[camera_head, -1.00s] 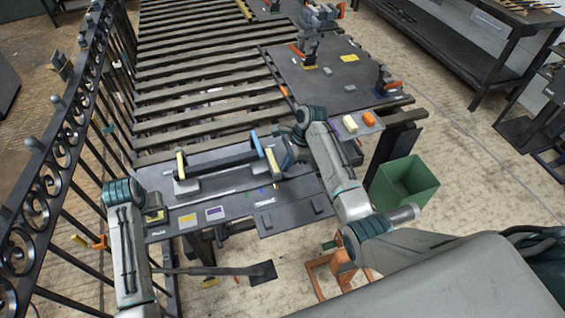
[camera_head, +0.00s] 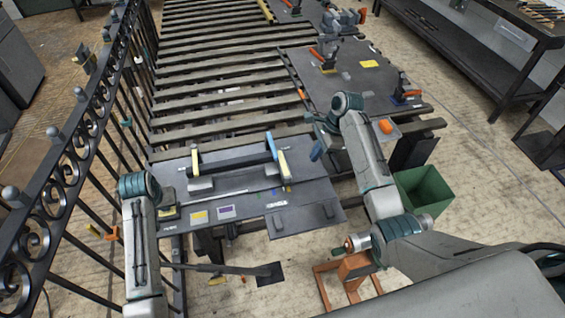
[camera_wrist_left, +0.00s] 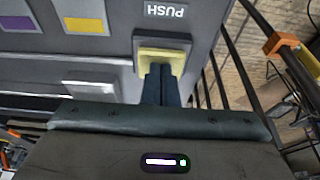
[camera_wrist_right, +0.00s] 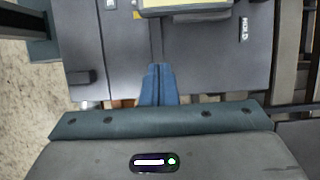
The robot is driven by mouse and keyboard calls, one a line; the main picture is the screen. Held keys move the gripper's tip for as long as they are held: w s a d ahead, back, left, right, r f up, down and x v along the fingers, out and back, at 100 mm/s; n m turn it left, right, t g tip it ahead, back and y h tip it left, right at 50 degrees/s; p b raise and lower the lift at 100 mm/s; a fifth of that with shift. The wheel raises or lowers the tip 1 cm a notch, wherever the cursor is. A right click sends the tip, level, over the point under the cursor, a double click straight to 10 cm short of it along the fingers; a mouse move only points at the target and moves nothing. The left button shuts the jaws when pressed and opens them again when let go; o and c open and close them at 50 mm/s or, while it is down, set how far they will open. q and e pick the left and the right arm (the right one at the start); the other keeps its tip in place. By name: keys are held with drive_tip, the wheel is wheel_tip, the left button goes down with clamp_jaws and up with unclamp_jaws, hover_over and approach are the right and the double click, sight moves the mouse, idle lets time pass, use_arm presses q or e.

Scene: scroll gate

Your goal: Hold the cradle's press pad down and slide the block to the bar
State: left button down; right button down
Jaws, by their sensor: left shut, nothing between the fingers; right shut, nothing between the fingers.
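A yellow press pad (camera_wrist_left: 165,55) in a dark frame, marked PUSH, is at the left end of the dark board (camera_head: 245,207). My left gripper (camera_wrist_left: 163,72) is shut, its tips at the pad; whether the pad is pressed down I cannot tell. A dark bar (camera_head: 235,159) spans the back of the board, with a yellow upright at its left and blue and yellow uprights (camera_head: 283,164) at its right. A low grey block (camera_head: 200,185) sits near the left upright. My right gripper (camera_head: 316,151) is shut and empty, just right of the right uprights; it also shows in its wrist view (camera_wrist_right: 158,72).
An orange piece (camera_head: 386,126) lies on a small tray behind my right arm. A green bin (camera_head: 425,193) stands at the right. An iron railing (camera_head: 85,130) runs along the left.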

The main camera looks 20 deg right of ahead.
drive_tip(key=c, duration=2.2)
unclamp_jaws()
drive_tip(key=v, duration=0.4)
drive_tip(key=c, duration=1.8)
unclamp_jaws()
drive_tip(key=shift+r, duration=0.2)
drive_tip(key=o, duration=0.7)
drive_tip(key=shift+a+n, duration=0.45)
drive_tip(key=shift+n, duration=0.25)
drive_tip(key=r+n+h, duration=0.2)
drive_tip(key=n+h, duration=0.2)
drive_tip(key=n, duration=1.2)
hover_over(286, 171)
drive_tip(key=shift+n, duration=0.3)
wheel_tip(286, 171, down, 12)
drive_tip(key=shift+w+r, duration=0.1)
